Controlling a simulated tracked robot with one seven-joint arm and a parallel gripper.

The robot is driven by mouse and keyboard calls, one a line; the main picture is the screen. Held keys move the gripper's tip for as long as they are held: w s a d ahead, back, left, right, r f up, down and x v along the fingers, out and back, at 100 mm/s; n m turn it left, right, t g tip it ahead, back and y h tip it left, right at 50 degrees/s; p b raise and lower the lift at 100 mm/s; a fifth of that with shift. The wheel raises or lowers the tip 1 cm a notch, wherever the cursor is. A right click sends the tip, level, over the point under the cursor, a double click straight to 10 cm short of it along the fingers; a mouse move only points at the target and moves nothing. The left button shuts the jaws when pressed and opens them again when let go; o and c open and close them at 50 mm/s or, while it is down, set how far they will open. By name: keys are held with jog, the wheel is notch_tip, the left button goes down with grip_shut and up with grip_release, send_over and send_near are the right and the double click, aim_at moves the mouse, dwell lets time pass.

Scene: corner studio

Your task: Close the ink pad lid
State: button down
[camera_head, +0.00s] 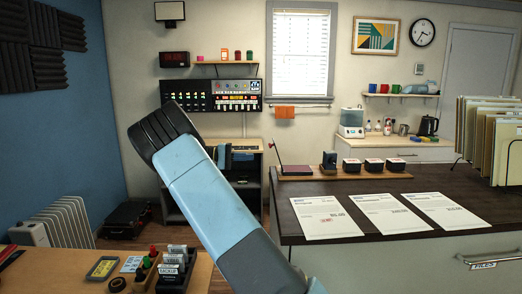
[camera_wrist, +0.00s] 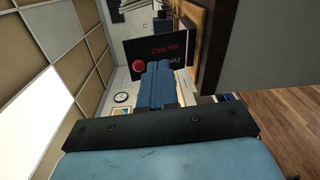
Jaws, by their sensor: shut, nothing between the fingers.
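The ink pad (camera_head: 296,170) sits at the left end of a wooden tray (camera_head: 430,159) on the dark counter. Its lid (camera_head: 278,158) is open, standing steeply and leaning left, nearly edge-on, with a red knob at its upper end. In the wrist view the dark lid (camera_wrist: 140,50) shows red lettering and a round red knob (camera_wrist: 167,66). My gripper (camera_wrist: 160,64) has its blue fingers together, empty, pointing toward the lid. The fingers overlap the lid in this view; I cannot tell whether they touch it. In the head view my arm largely hides the gripper.
A stamp (camera_head: 329,160) and several dark boxes (camera_head: 374,165) stand on the tray to the right of the pad. Papers (camera_head: 390,214) lie in front on the counter (camera_head: 460,190). A folder rack (camera_head: 495,140) stands at right. A wooden table with stamps (camera_head: 172,270) is at lower left.

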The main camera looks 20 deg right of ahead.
jog(key=w+a+f+h, duration=0.1)
jog(key=w+a+h, duration=0.2)
jog(key=w+a, duration=0.25)
jog(key=s+x, duration=0.1)
jog(key=x, duration=1.2)
jog(key=shift+r+m+h, duration=0.3)
jog(key=shift+r, duration=0.1)
jog(key=shift+a, duration=0.2)
